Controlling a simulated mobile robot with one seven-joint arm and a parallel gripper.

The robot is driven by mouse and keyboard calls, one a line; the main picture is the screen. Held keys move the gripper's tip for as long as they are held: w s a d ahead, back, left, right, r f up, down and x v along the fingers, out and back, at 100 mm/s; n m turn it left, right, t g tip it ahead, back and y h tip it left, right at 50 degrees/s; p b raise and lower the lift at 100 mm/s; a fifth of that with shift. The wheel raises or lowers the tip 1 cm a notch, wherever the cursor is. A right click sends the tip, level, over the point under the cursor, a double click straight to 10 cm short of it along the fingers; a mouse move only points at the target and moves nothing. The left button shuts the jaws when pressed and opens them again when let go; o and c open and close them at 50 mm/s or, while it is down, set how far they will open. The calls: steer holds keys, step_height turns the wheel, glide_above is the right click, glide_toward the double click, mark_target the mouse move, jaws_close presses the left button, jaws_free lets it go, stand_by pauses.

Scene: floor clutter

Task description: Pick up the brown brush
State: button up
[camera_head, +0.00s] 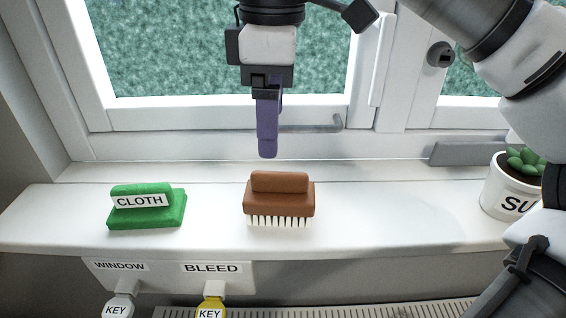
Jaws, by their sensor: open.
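The brown brush (280,200) stands on the white window sill, its white bristles down and its raised brown handle on top. My gripper (267,150) hangs above the brush and a little to its left, with purple fingers pointing down. The fingers overlap from this side, so the gap between them is hidden. The gripper is open and empty, apart from the brush.
A green block labelled CLOTH (146,206) lies on the sill (370,220) to the left. A potted succulent (513,190) stands at the right, near my arm. A window handle (315,125) sticks out behind my gripper. Labelled keys (211,308) hang below the sill.

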mark_target(279, 172)
steer(key=shift+s+d+r, duration=0.15)
steer(key=shift+d+r, duration=0.05)
steer(key=shift+d, duration=0.2)
steer(key=shift+f, duration=0.3)
steer(key=f, duration=0.4)
steer(key=f+b, duration=0.1)
steer(key=f, duration=0.2)
steer(key=shift+s+f, duration=0.2)
steer(key=shift+f, duration=0.2)
steer(key=shift+d+f+p, duration=0.15)
steer(key=shift+f+p, duration=0.5)
steer(key=shift+f, duration=1.95)
steer(key=c, duration=1.1)
